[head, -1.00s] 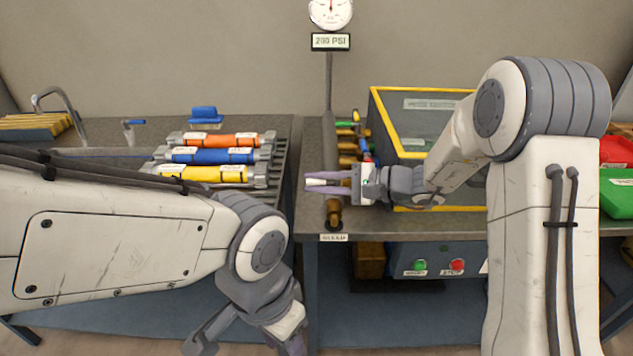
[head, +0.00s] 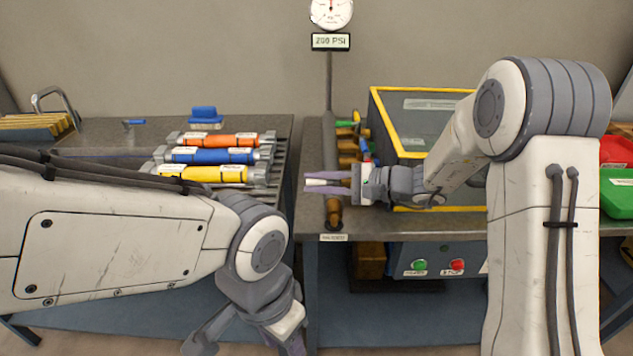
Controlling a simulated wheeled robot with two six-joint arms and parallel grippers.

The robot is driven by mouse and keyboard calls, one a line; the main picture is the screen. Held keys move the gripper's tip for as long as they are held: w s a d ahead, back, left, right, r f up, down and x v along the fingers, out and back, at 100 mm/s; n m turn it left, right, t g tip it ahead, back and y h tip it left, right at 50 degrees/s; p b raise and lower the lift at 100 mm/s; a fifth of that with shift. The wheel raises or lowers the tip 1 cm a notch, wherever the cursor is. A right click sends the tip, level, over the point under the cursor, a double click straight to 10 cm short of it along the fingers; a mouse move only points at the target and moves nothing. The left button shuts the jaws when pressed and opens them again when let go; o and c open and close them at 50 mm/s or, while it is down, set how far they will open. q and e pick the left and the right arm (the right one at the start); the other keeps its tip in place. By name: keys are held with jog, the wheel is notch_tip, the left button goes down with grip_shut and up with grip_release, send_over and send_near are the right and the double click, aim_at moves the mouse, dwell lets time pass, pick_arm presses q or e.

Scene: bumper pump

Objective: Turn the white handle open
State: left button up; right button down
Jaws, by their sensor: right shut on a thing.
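The white handle (head: 318,182) sits between the two purple fingers of my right gripper (head: 314,182), above the brass valve pipe (head: 333,213) at the front edge of the right bench. My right gripper comes from the right and is shut on the handle. The handle points left, roughly level, and its inner end is hidden by the gripper. My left gripper (head: 247,344) hangs low at the bottom of the picture, well away from the handle. Its fingers are spread apart, partly cut off by the frame edge, with nothing seen between them.
Other coloured valve handles stand behind the brass pipe. A yellow-edged case (head: 413,95) stands to the right. Orange, blue and yellow cylinders (head: 213,174) lie on the left bench.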

jog(key=shift+f, duration=0.1)
jog(key=shift+s+d+n+g+y, duration=0.1)
jog(key=shift+s+n+g+y, duration=0.15)
jog(key=shift+n+g, duration=0.65)
jog(key=shift+s+n+g+y, duration=0.2)
jog(key=shift+n+g, duration=0.4)
jog(key=shift+g, duration=0.5)
jog(key=c, duration=0.8)
grip_release()
jog(key=shift+r, duration=0.4)
jog(key=s+d+r, duration=0.2)
jog(key=d+r, duration=0.1)
jog(key=s+d+r, duration=0.2)
jog(key=d+r, duration=0.1)
jog(key=r, duration=0.1)
jog(key=s+d+r, duration=0.2)
jog(key=d+r, duration=0.1)
jog(key=d, duration=0.1)
jog(key=shift+r, duration=0.15)
